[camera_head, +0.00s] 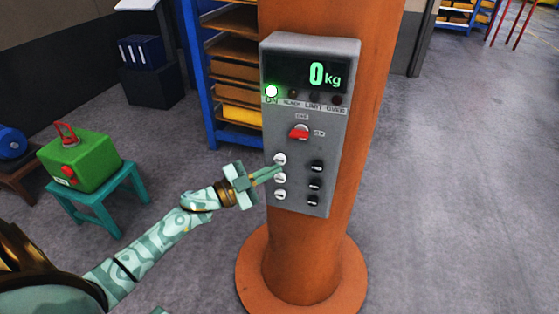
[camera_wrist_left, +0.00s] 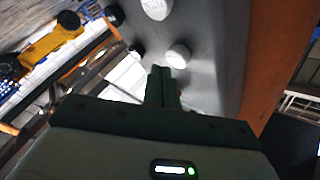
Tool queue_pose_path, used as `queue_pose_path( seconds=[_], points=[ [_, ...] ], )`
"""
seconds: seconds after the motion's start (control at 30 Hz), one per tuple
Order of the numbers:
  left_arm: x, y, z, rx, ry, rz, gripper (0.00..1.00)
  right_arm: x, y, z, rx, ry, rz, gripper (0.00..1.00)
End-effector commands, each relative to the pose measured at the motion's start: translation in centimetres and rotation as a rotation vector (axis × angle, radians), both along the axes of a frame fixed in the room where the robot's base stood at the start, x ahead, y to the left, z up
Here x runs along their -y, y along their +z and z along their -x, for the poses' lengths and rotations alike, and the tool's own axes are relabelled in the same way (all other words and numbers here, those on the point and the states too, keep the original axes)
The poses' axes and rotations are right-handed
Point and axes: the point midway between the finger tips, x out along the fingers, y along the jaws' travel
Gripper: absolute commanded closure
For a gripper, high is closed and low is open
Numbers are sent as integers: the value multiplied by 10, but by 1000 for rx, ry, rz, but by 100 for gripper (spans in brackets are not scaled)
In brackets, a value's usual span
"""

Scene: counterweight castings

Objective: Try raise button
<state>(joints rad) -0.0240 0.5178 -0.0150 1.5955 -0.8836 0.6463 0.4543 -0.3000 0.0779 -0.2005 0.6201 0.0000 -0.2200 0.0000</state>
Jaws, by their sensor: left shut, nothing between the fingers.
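A grey control box (camera_head: 295,180) is fixed to an orange column. It has a left column of white buttons, with the top white button (camera_head: 280,159) just above my fingertips, and a right column of black buttons (camera_head: 317,166). The button labels are too small to read, so I cannot tell which is raise. My left gripper (camera_head: 279,168) is shut and empty, its tips at the white column between the top and middle buttons; I cannot tell whether they touch. In the left wrist view, a white button (camera_wrist_left: 178,56) lies just beyond the shut fingers (camera_wrist_left: 163,82). My right gripper is not in view.
A red rotary switch (camera_head: 300,132) sits above the buttons. The orange column (camera_head: 290,260) stands on a round base. A green casting (camera_head: 80,160) rests on a teal stool (camera_head: 105,200).

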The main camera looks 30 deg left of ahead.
Motion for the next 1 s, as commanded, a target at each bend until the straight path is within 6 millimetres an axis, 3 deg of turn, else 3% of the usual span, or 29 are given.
queue_pose_path(
  seconds=[1.0],
  points=[
    [-3,0,-12,0,0,0,100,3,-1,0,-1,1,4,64]
  ],
)
